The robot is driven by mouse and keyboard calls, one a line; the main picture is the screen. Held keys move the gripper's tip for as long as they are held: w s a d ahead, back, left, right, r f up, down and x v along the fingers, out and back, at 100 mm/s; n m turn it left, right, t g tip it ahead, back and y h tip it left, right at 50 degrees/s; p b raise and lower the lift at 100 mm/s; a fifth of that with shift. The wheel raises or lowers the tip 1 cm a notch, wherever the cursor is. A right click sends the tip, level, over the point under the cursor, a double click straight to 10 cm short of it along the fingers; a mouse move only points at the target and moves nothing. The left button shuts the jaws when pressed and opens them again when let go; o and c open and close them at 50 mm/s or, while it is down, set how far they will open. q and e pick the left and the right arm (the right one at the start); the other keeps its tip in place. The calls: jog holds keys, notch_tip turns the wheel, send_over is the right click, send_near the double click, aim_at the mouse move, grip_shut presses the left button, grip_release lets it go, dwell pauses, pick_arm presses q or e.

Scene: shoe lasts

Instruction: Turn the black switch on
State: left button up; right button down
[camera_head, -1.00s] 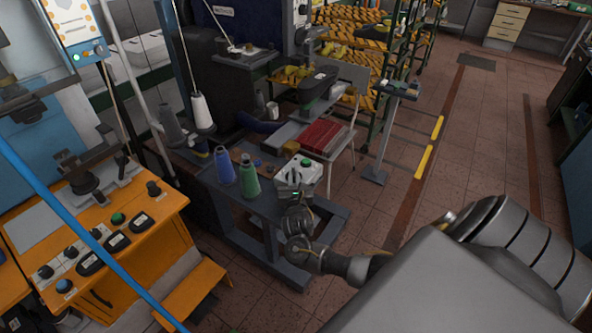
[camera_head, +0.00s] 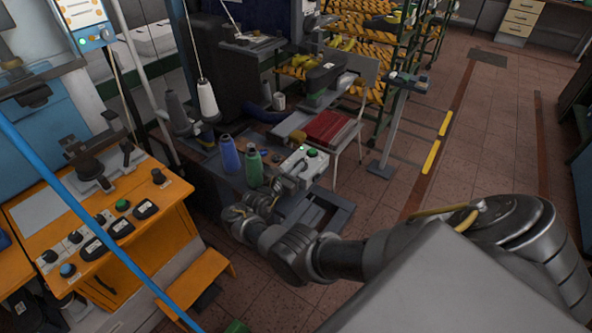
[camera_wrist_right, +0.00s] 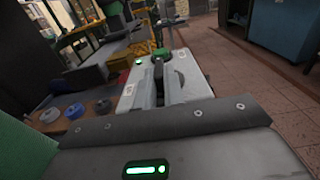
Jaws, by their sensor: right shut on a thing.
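A light grey control box (camera_head: 312,164) with a green button (camera_head: 312,152) on top stands at the right end of the low table. In the right wrist view the box (camera_wrist_right: 142,92) is straight ahead, with a green light and a dark upright part, apparently the black switch (camera_wrist_right: 158,70), on its face. My right gripper (camera_head: 277,192) is at the near side of the box, its jaws shut on what looks like this switch. The wrist housing hides part of the contact, and the switch's setting cannot be told. My left gripper is not in view.
An orange machine bench (camera_head: 160,200) with knobs stands at left. The tiled floor at right is open.

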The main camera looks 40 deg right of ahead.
dwell(0.4)
jog(key=c, duration=1.5)
grip_release()
jog(key=shift+a, duration=0.2)
jog(key=p+v, duration=0.1)
jog(key=v, duration=0.6)
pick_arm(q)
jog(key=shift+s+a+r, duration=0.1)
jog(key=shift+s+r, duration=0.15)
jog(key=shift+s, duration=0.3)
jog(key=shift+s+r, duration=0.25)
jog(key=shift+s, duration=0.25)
